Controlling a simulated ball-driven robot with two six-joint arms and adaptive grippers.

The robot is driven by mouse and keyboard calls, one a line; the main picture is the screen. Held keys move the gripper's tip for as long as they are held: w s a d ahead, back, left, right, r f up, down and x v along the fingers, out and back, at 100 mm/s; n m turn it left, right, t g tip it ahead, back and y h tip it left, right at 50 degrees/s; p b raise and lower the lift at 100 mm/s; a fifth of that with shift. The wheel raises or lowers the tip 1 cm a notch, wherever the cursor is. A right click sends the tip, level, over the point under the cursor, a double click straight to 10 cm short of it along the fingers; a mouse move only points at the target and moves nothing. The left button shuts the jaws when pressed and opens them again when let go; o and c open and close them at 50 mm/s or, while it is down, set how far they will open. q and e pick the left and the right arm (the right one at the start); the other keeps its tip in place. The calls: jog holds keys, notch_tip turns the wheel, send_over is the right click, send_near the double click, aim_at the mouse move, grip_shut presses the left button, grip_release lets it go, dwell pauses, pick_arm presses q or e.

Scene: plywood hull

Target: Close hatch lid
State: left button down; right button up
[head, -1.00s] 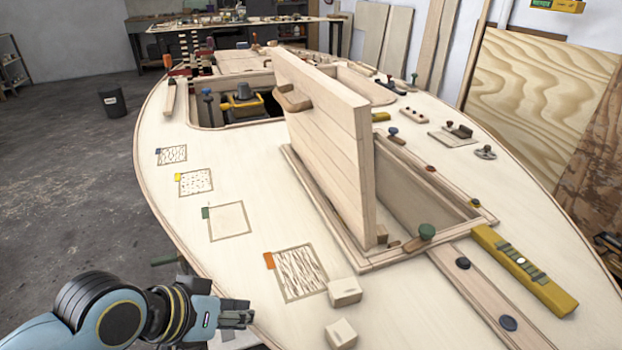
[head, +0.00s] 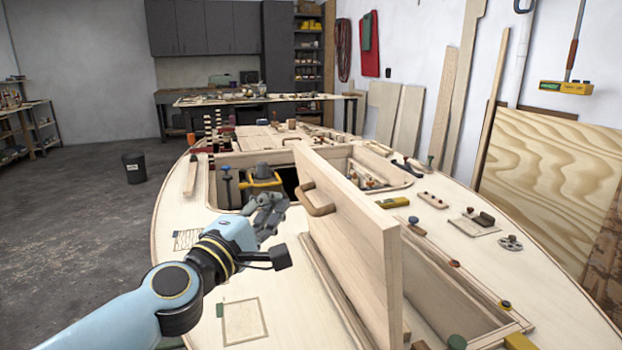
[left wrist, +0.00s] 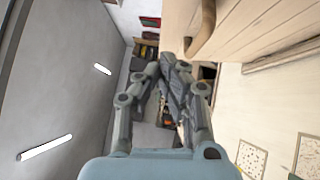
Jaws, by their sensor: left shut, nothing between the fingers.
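The hatch lid (head: 350,228) is a thick pale wooden panel standing upright, open, along the hatch opening (head: 440,285) in the deck. A wooden handle (head: 317,200) sticks out from its left face. In the left wrist view the handle (left wrist: 203,28) is at the top, beside the lid face (left wrist: 258,30). My left gripper (head: 279,204) is shut and empty. It is just left of the handle, in front of the lid's left face, and appears apart from it. My right gripper is not in view.
Another opening holds a yellow-and-grey object (head: 263,178) behind my left gripper. The deck left of the lid, with a marked square (head: 243,320), is mostly clear.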

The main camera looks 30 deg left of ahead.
pick_arm(q)
send_near(322, 171)
jog(key=w+a, duration=0.2)
jog(key=a, duration=0.1)
jog(key=w+d, duration=0.1)
jog(key=w+d+p, duration=0.1)
jog(key=w, duration=0.1)
jog(key=shift+d+r, duration=0.2)
jog(key=shift+r, duration=0.15)
jog(key=shift+w, duration=0.1)
